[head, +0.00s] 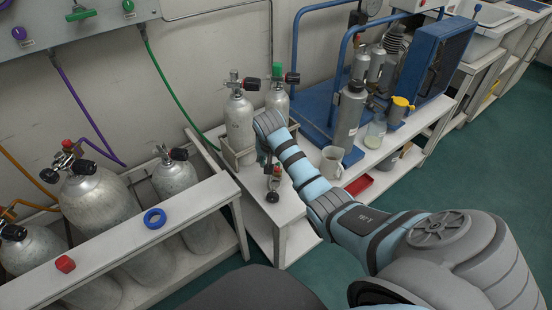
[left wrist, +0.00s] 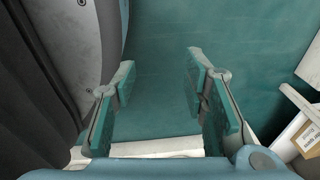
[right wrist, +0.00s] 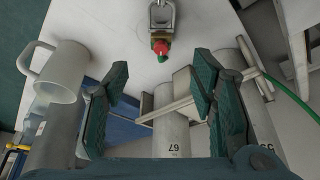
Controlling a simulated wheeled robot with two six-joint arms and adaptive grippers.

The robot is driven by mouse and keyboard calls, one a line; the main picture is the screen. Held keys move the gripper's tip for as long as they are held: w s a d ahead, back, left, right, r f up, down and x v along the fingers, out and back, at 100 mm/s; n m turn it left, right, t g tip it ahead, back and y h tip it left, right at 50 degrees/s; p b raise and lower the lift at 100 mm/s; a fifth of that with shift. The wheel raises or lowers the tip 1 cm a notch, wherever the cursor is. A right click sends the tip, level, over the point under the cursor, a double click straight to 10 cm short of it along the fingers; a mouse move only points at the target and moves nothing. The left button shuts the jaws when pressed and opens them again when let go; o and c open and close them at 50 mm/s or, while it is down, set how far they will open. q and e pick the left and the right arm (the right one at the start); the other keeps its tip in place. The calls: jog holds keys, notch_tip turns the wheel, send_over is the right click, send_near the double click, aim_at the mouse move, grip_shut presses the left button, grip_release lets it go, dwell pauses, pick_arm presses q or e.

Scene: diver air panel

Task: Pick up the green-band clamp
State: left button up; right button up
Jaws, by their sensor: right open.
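A small metal yoke clamp (head: 273,184) with a red part stands on the white bench, just below my right gripper (head: 265,160) in the head view. In the right wrist view the clamp (right wrist: 161,30) is at top centre, with a red knob and a bit of green at its end; I take it for the green-band clamp. My right gripper (right wrist: 160,78) is open and empty, its fingers spread to either side below the clamp's knob, apart from it. My left gripper (left wrist: 160,65) is open and empty above the green floor, out of the head view.
Two grey cylinders (head: 240,118) stand in a rack behind my right gripper. A pale mug (head: 331,162) stands to the right, also close in the right wrist view (right wrist: 62,72).

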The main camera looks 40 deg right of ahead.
aim_at(277, 169)
pick_arm(q)
notch_tip(277, 169, down, 5)
jog(key=b, duration=0.5)
pick_arm(e)
jog(key=x, duration=0.7)
jog(key=shift+f, duration=0.1)
jog(key=shift+w+d+f, duration=0.2)
jog(key=shift+w+f, duration=0.05)
jog(key=shift+f, duration=0.25)
jog(key=b+x, duration=0.5)
jog(key=shift+w+d+f+b, duration=0.2)
jog(key=shift+w+d+b, duration=0.1)
jog(key=shift+w, duration=0.05)
pick_arm(q)
jog(key=w+d+f+n+t, duration=0.1)
jog(key=w+d+t, duration=0.1)
jog(key=w, duration=1)
jog(key=shift+d+t, duration=0.3)
jog(key=shift+d, duration=0.15)
pick_arm(e)
jog(key=shift+r, duration=0.15)
grip_shut()
